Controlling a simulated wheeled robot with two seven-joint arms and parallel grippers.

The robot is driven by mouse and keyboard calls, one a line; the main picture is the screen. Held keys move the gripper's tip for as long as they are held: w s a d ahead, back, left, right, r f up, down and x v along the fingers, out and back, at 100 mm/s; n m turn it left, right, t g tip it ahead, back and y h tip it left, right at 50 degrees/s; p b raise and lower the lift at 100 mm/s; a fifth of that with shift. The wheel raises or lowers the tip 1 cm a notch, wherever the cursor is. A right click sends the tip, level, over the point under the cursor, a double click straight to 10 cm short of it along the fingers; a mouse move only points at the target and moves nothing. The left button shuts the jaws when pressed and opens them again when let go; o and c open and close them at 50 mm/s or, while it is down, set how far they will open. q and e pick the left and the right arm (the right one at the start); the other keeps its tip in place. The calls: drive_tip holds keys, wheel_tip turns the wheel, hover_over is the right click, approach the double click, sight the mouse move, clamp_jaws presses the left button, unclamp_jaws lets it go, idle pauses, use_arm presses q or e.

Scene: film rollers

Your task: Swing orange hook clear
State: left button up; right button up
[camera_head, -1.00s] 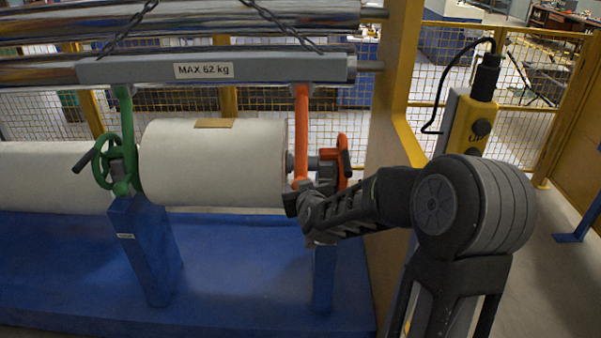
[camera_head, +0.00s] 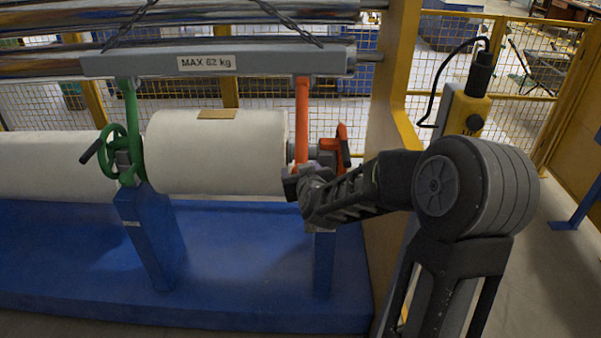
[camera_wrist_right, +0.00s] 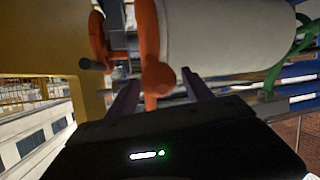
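The orange hook (camera_head: 302,120) hangs from the right end of the grey lifting beam (camera_head: 215,63), beside the right end of the white roll (camera_head: 215,150). My right gripper (camera_head: 296,183) is at the hook's lower end. In the right wrist view the two fingers (camera_wrist_right: 163,95) stand apart, with the lower end of the orange hook (camera_wrist_right: 150,45) between them. A gap shows beside the hook, and I cannot tell whether either finger touches it. The white roll also shows in the right wrist view (camera_wrist_right: 225,35). My left gripper is not in view.
A green hook (camera_head: 130,100) and green handwheel (camera_head: 112,150) are at the roll's left end. An orange handle part (camera_head: 342,145) sits right of the hook. Blue stands (camera_head: 150,235) rise from a blue base (camera_head: 230,260). A yellow post (camera_head: 400,100) and pendant (camera_head: 468,115) stand at right.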

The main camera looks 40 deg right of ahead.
drive_tip(key=shift+o, duration=0.2)
drive_tip(key=shift+f, duration=0.15)
drive_tip(key=v, duration=0.7)
drive_tip(key=shift+s+r, duration=0.2)
drive_tip(key=shift+s, duration=0.05)
drive_tip(key=shift+a+m, duration=0.15)
drive_tip(key=shift+m, duration=0.15)
